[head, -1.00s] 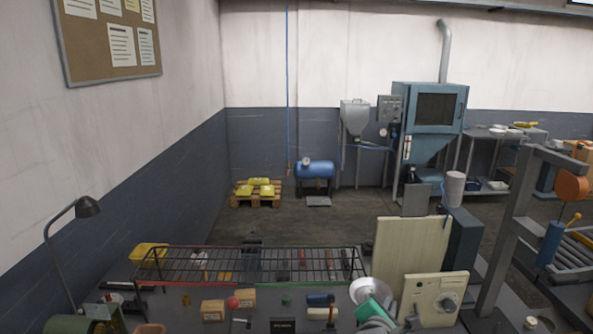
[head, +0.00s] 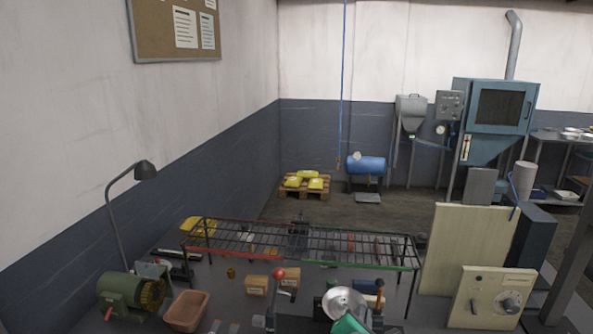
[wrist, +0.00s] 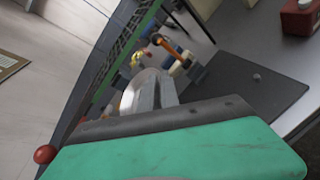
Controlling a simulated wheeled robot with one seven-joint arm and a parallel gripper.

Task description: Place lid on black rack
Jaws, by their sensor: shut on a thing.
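The lid (head: 345,301) is a round silver disc low in the middle of the head view, tilted. My gripper (wrist: 156,96) is shut on the lid; in the wrist view a pale metal piece shows at the jaws, and the exact grip is hard to make out. The green part of my gripper covers the lid's lower edge in the head view. The black rack (head: 300,243) is a long wire shelf on legs, with red and green along its front edge. It stands on the bench behind and left of the lid, apart from it.
A lever with a red ball (head: 278,273) stands left of the lid. Cardboard boxes (head: 257,285) lie under the rack's front. A green grinder (head: 122,292) and an orange-brown bin (head: 186,311) stand at left. A cream panel box (head: 493,297) stands at right. The rack's top looks mostly clear.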

